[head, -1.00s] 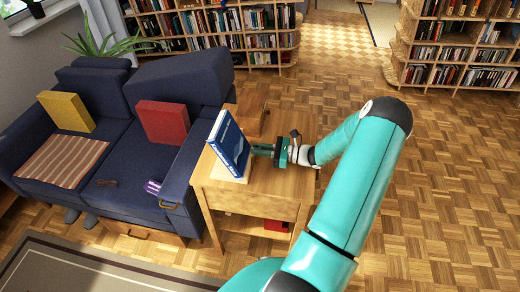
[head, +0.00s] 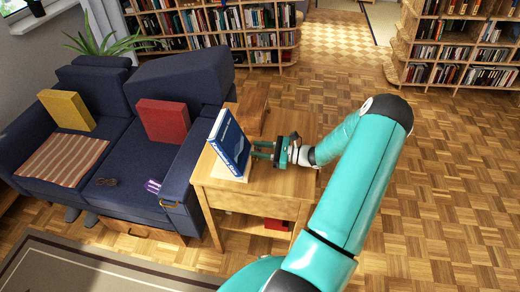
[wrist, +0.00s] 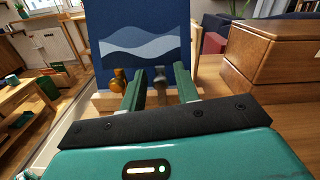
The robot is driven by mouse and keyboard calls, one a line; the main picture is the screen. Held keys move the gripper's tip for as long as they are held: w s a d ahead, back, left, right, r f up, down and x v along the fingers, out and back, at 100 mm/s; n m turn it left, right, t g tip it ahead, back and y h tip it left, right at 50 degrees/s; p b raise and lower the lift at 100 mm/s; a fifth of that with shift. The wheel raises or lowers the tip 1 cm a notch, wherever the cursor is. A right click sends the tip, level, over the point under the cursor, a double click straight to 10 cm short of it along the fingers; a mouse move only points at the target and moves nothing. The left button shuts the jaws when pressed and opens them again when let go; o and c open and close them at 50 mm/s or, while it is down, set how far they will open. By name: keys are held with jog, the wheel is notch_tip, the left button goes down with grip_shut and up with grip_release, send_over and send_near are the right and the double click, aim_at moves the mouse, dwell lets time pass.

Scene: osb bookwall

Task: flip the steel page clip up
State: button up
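The blue book (head: 229,145) stands upright on a pale wooden stand (head: 229,175) on the side table. The wrist view shows its blue cover (wrist: 138,60) with pale wave shapes. The steel page clip (wrist: 159,76) is a small grey knob-ended piece at the cover's lower edge. A brass-coloured clip (wrist: 118,82) is to its left. My gripper (wrist: 160,88) is open, with one green finger on each side of the steel clip; I cannot tell whether they touch it. In the head view my gripper (head: 262,150) is just right of the book.
A wooden box (head: 253,109) stands behind the book on the table (head: 275,185); it is close on the right in the wrist view (wrist: 270,65). A dark blue sofa (head: 100,135) with cushions is on the left. Parquet floor is clear on the right.

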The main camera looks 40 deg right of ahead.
jog(key=v, duration=1.3)
jog(key=shift+s+d, duration=0.2)
jog(key=shift+s, duration=0.15)
jog(key=shift+w, duration=0.1)
jog(key=w+a+r+n+g+h, duration=0.25)
jog(key=a+r+n+g, duration=0.45)
jog(key=a, duration=0.4)
jog(key=w+a+r+n+g+h, duration=0.1)
jog(key=w+a+r+n+g, duration=0.2)
jog(key=a+r+n+g, duration=0.55)
jog(key=s+a+r+n+t+h, duration=0.3)
jog(key=s+a+r+n, duration=0.2)
jog(key=a, duration=0.4)
jog(key=s+a+r+n+t+h, duration=0.4)
jog(key=s+a+r+n, duration=0.2)
jog(key=a+r, duration=0.2)
jog(key=shift+s+a+r, duration=0.15)
jog(key=shift+a+r, duration=0.2)
jog(key=shift+a, duration=0.8)
jog(key=shift+h, duration=0.25)
